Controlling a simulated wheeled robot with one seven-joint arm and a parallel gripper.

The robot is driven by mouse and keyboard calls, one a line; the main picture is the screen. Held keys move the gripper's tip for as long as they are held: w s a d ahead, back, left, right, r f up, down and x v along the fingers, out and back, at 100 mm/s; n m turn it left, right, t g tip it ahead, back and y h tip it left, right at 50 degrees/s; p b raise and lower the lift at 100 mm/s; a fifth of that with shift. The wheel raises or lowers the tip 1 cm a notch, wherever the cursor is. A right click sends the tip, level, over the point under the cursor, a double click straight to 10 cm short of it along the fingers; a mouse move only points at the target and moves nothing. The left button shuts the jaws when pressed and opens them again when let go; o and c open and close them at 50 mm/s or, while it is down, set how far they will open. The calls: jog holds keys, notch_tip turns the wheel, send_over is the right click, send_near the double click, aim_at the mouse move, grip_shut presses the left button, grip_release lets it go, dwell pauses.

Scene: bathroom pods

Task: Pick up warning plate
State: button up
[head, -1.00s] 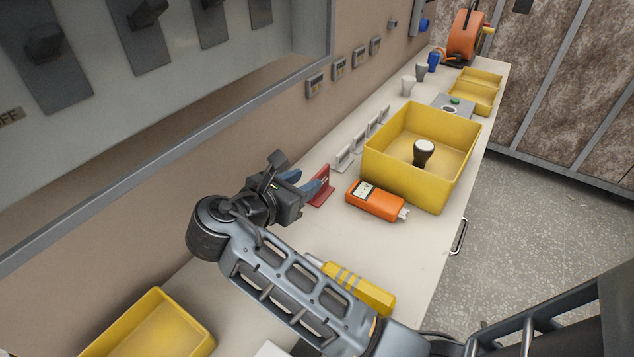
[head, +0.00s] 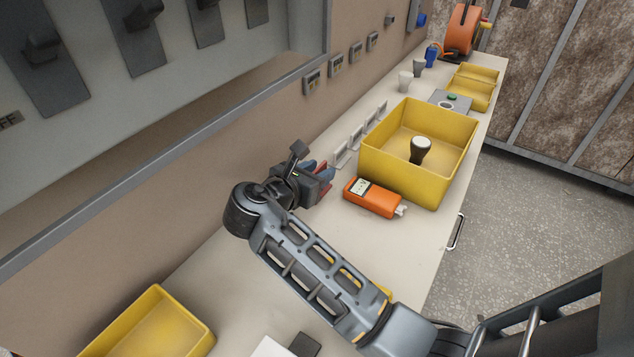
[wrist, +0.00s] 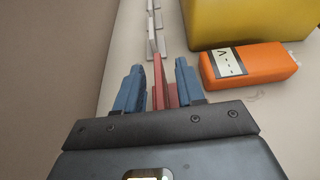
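The warning plate appears to be the small red upright plate (wrist: 162,84) on the bench by the wall; no lettering on it can be read. In the wrist view it stands between the two blue fingers of my gripper (wrist: 160,88), with a gap on each side. In the head view the plate (head: 321,166) is mostly hidden by my gripper (head: 317,171). My gripper is open, with its fingers on either side of the plate.
White upright plates (head: 340,157) stand in a row beyond it along the wall. An orange meter (head: 371,197) lies to the right, near a large yellow bin (head: 400,181) holding a dark, white-topped object (head: 420,151). Another yellow bin (head: 190,318) stands near left.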

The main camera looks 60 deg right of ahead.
jog(key=shift+c, duration=0.4)
grip_shut()
jog(key=shift+r, duration=0.1)
